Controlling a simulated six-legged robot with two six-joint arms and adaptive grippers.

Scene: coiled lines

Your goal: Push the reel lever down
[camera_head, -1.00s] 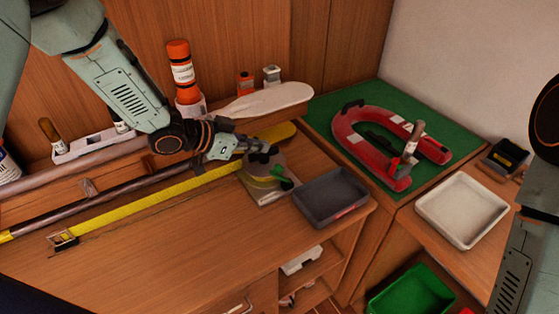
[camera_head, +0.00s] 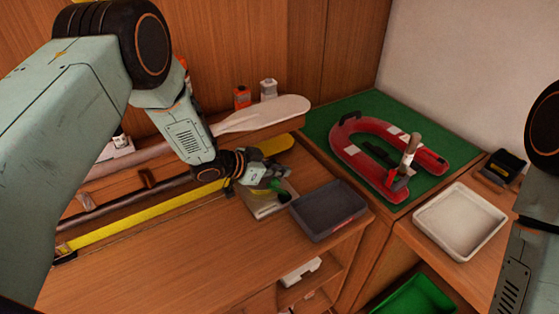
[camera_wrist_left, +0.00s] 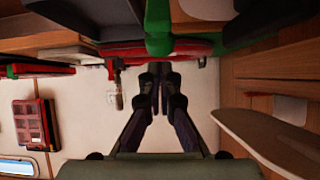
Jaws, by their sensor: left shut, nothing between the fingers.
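The reel (camera_head: 262,211) sits on the bench beside the dark grey tray, mostly hidden behind my left gripper. My left gripper (camera_head: 277,177) is over the reel, shut and empty. I cannot tell whether it touches the lever. In the left wrist view the fingertips (camera_wrist_left: 155,82) are close together. A green upright piece (camera_wrist_left: 158,25) stands above them there; I cannot tell whether it is the lever. My right gripper is out of view; only part of that arm shows.
The dark grey tray (camera_head: 328,211) stands close right of the reel. A yellow strip (camera_head: 150,215) and a pale paddle (camera_head: 262,115) lie behind and left. A red horseshoe buoy (camera_head: 365,155) lies on a green mat (camera_head: 318,122). The front bench top is clear.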

